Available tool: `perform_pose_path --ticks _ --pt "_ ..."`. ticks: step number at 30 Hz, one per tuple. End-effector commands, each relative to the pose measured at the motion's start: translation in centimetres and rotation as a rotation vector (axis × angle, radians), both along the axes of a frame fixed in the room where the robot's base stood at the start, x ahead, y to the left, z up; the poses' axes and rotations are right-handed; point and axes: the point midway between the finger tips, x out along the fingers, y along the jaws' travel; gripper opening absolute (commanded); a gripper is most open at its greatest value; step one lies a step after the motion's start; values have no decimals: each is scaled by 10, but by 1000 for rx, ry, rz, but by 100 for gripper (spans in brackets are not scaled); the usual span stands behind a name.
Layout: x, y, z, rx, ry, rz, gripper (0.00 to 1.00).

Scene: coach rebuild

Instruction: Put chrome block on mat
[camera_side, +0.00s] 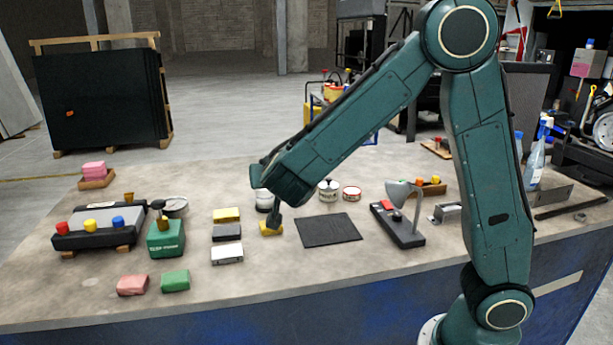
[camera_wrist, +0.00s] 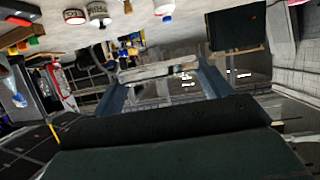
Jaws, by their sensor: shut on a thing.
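The chrome block (camera_side: 227,252) looks silver-white and lies on the table at the front of a short row, left of my gripper. The mat (camera_side: 330,230) is a dark flat rectangle on the table, bare, right of my gripper. My gripper (camera_side: 272,222) points down and is shut on a small yellow block (camera_side: 269,230). I cannot tell whether this block touches the table. In the wrist view, large dark shapes of my arm fill the lower part, and a grey bar shows above them; the held block is not clearly recognisable there.
A yellow block (camera_side: 226,214) and a dark grey block (camera_side: 227,232) lie behind the chrome block. Cans (camera_side: 329,190) stand behind the mat. A lamp on a black base (camera_side: 402,228) is right of it. A green box (camera_side: 166,238) stands left. The table front is mostly clear.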

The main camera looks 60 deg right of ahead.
Motion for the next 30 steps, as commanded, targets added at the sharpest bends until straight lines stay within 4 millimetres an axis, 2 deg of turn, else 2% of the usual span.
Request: perform_pose_path --ticks 9,14,30 --pt "0 0 1 0 -1 -3 49" --pt "0 0 -6 -2 1 -1 49" --pt "0 0 -84 -4 4 -1 49"
